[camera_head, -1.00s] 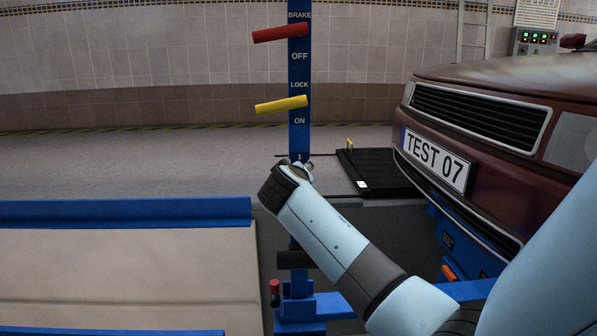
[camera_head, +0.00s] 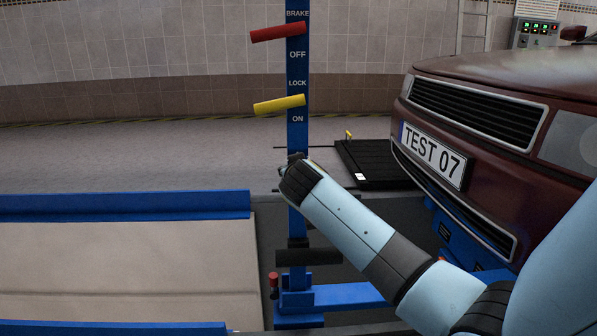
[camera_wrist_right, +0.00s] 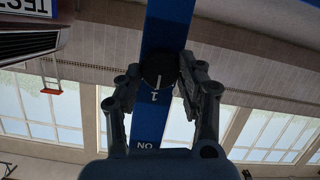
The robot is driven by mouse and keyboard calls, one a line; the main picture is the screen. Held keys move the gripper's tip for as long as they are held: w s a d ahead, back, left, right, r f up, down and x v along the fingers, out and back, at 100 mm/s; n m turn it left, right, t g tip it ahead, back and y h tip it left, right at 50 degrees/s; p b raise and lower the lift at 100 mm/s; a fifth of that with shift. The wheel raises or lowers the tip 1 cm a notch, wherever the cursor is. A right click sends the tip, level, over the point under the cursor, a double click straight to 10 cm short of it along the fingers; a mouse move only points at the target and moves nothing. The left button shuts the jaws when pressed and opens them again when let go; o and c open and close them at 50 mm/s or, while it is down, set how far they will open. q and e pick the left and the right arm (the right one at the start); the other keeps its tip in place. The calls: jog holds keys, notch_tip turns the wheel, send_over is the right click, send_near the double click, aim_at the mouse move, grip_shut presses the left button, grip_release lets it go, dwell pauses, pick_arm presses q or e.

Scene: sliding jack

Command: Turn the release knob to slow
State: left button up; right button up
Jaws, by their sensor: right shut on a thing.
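The release knob (camera_wrist_right: 158,69) is a round black knob with a white line, on the blue post (camera_wrist_right: 168,25) in the right wrist view. The line points roughly toward a white "1" printed on the post. My right gripper (camera_wrist_right: 159,72) has its fingers on either side of the knob and is shut on it. In the head view, my right wrist covers the knob on the blue post (camera_head: 297,137). No "slow" mark is readable. My left gripper is not in view.
A red lever (camera_head: 278,33) and a yellow lever (camera_head: 279,105) stick out left from the post above my wrist. A black bar (camera_head: 308,257) crosses it below. A dark red car (camera_head: 480,95) stands close on the right. The left side holds a blue-edged platform (camera_head: 120,206).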

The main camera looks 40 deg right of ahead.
jog(key=shift+f, duration=0.1)
jog(key=o, duration=1.1)
jog(key=shift+o, duration=0.2)
jog(key=v, duration=0.7)
jog(key=shift+s+a, duration=0.2)
jog(key=shift+s, duration=0.05)
